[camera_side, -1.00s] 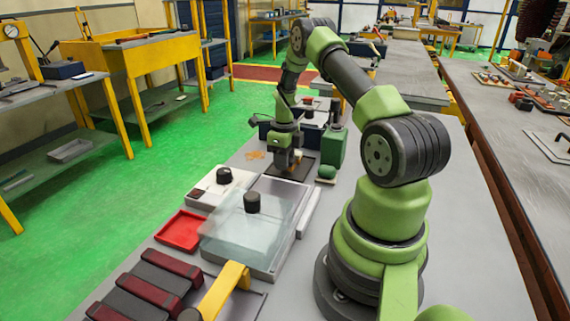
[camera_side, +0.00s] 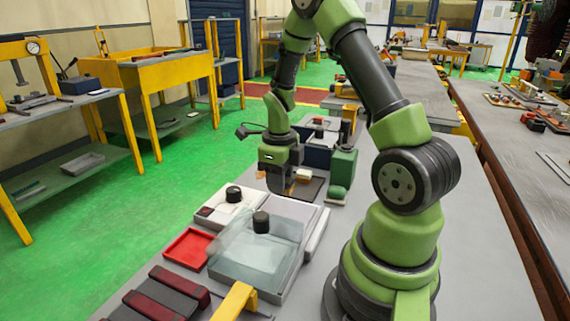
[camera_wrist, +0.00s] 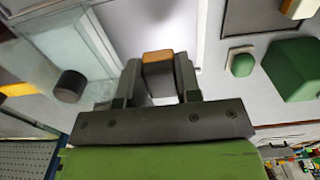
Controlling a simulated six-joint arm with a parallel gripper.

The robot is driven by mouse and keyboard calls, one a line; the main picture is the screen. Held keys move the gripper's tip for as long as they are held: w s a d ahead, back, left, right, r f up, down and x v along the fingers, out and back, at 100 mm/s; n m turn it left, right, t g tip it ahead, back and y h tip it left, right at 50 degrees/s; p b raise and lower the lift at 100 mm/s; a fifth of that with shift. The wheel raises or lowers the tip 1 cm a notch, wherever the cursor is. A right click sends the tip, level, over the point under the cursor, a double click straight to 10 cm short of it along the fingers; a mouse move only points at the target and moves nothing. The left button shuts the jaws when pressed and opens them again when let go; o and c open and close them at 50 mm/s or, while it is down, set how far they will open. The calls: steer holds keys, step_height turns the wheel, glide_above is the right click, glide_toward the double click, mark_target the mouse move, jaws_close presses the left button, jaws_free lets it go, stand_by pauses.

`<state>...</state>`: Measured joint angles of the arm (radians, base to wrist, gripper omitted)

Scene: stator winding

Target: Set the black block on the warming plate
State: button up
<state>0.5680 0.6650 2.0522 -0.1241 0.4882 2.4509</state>
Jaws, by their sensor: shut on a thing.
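My gripper (camera_wrist: 158,82) is shut on the black block (camera_wrist: 158,78), a dark block with an orange-brown end, held between the two fingers in the wrist view. In the side view my gripper (camera_side: 277,186) hangs at the left edge of a dark flat plate (camera_side: 312,187); the held block is hardly visible there. I cannot tell for certain which thing is the warming plate. A pale tray under a clear lid with a black knob (camera_side: 261,222) stands nearer the camera, and a white unit with a black knob (camera_side: 233,194) is beside it.
A pale wooden block (camera_side: 303,175) lies on the dark plate. A green box (camera_side: 343,167) and a small green piece (camera_side: 336,192) stand to its right. A red tray (camera_side: 187,248), several dark red-ended bars (camera_side: 165,297) and a yellow bar (camera_side: 236,301) lie nearer the camera.

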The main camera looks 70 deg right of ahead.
steer(key=shift+s+a+f, duration=0.15)
steer(key=shift+s+a, duration=0.15)
steer(key=shift+a, duration=0.35)
steer(key=shift+f, duration=1.85)
steer(key=shift+f, duration=0.15)
steer(key=shift+f, duration=0.25)
steer(key=shift+f, duration=0.4)
steer(key=o, duration=1.2)
steer(key=shift+o, duration=0.2)
